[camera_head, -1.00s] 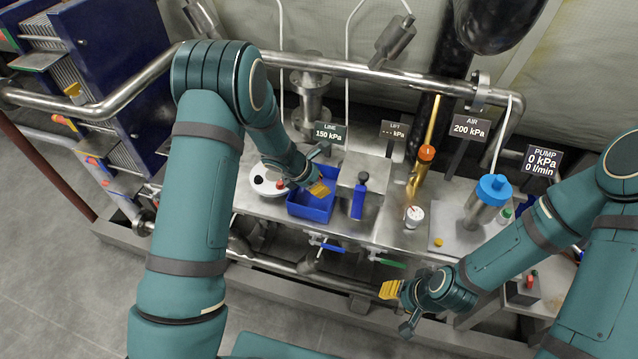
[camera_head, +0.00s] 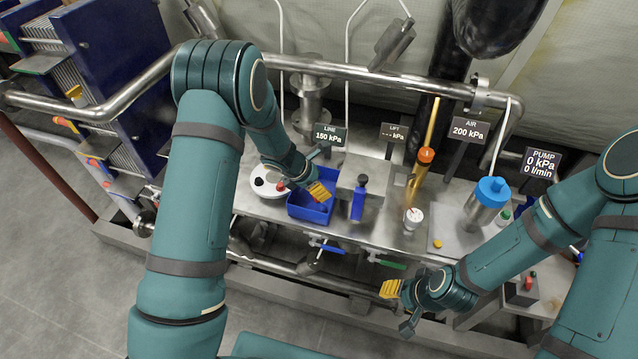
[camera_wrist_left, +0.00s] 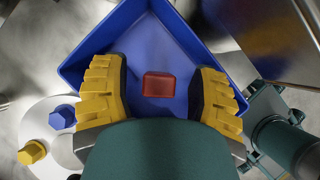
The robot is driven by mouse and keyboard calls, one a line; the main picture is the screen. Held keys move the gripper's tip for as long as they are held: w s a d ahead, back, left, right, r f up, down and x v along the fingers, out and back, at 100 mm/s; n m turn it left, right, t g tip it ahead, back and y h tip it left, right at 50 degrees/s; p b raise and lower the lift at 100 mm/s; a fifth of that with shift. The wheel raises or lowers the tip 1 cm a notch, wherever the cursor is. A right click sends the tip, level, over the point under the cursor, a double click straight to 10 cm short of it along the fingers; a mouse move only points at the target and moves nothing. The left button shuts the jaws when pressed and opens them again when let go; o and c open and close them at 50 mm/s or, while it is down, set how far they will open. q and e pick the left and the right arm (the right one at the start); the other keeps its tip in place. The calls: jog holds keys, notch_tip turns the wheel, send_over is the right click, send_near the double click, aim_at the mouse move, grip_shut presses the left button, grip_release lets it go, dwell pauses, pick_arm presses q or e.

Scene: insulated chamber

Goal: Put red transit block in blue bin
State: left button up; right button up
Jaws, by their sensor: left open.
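The red block (camera_wrist_left: 158,84) shows in the left wrist view inside the outline of the blue bin (camera_wrist_left: 146,30), between my two spread fingers with a gap on each side. In the head view the blue bin (camera_head: 299,212) stands on the steel bench, and my left gripper (camera_head: 320,191) is over it, hiding part of its inside. The yellow fingers of my left gripper (camera_wrist_left: 160,92) are open and apart from the block. My right gripper (camera_head: 390,289) hangs in front of the bench, away from the bin; its finger gap is not clear.
A white round plate (camera_head: 262,184) with coloured knobs stands left of the bin. A steel block with a blue bottle-like part (camera_head: 358,200) stands close to its right. A thick horizontal pipe (camera_head: 350,71) runs behind, and a lower pipe with valve handles runs in front.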

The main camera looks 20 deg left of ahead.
pick_arm(q)
jog(key=p+v, duration=0.2)
jog(key=v, duration=0.9)
jog(key=shift+a+r, duration=0.2)
jog(key=shift+r, duration=0.15)
jog(key=shift+s, duration=0.2)
